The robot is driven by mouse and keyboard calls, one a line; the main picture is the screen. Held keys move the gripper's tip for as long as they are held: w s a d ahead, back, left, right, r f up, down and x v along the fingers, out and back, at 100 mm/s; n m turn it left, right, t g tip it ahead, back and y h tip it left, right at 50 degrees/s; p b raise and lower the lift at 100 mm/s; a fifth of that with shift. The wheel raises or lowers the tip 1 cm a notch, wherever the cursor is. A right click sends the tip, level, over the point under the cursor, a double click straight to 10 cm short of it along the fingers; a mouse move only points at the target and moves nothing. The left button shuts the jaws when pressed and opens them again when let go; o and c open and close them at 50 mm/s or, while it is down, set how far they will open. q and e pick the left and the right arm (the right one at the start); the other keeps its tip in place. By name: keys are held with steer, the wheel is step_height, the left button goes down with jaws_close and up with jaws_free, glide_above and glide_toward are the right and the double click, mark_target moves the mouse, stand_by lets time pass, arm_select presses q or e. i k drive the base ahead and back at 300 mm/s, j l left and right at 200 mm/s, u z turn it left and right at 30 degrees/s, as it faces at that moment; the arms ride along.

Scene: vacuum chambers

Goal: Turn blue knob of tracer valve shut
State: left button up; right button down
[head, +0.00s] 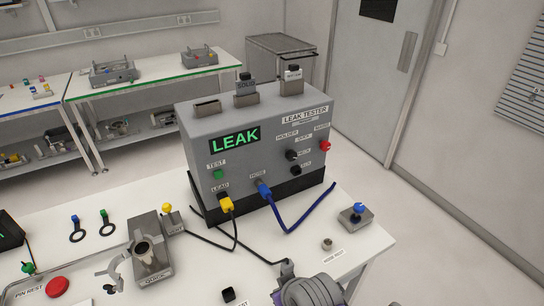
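A blue knob (359,208) sits on top of a small grey block (355,219) at the right end of the white table. I take it for the tracer valve, but no label on it is readable. The knob's turn position is too small to tell. Neither of my grippers shows in the head view, and nothing touches the knob.
The grey leak tester (262,140) stands behind, its display (234,140) reading LEAK. A blue hose (307,216) and dark cables run from it. A grey rounded part (312,289) is at the bottom edge. A grey fixture (150,250) stands left.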

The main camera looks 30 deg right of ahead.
mark_target(359, 209)
steer(key=z, duration=1.75)
steer(key=i+l, duration=0.55)
steer(key=l, duration=0.15)
steer(key=i+u, duration=0.1)
steer(key=i, duration=0.15)
steer(key=l, duration=0.05)
